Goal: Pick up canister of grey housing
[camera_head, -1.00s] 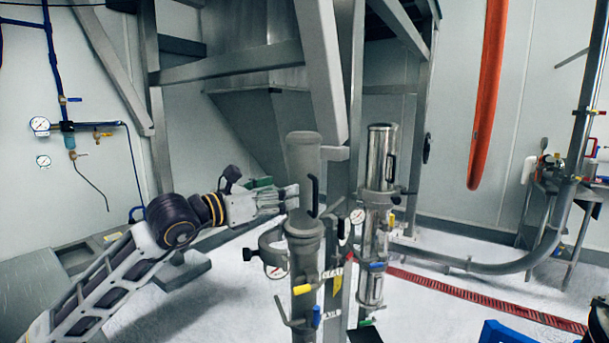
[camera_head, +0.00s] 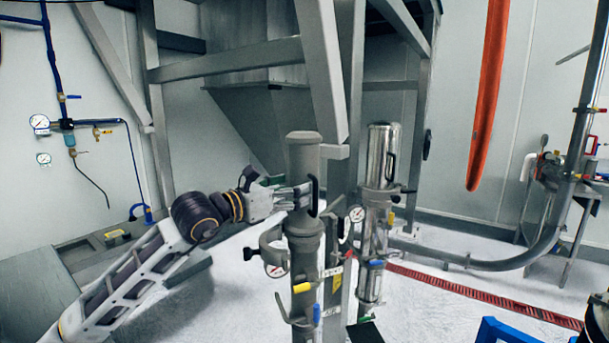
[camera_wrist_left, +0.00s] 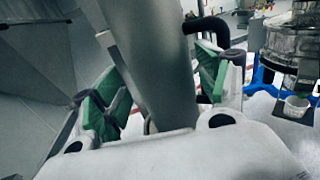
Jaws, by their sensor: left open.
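The grey canister (camera_head: 303,160) stands upright on top of the grey housing (camera_head: 305,255) in the head view, with a black handle on its right side. My left gripper (camera_head: 296,196) is at the canister's lower half, coming from the left. In the left wrist view the grey canister (camera_wrist_left: 150,65) stands between the open green-padded fingers of my left gripper (camera_wrist_left: 152,95). One finger is on each side of it, and the black handle (camera_wrist_left: 207,28) shows beside the right finger. Whether the pads touch the canister is unclear. My right gripper is not in view.
A shiny metal canister (camera_head: 382,158) on a similar housing stands close on the right. A steel frame (camera_head: 322,70) rises just behind. A gauge (camera_head: 277,270) and a yellow-handled valve (camera_head: 301,288) stick out below my gripper. Open floor lies to the left.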

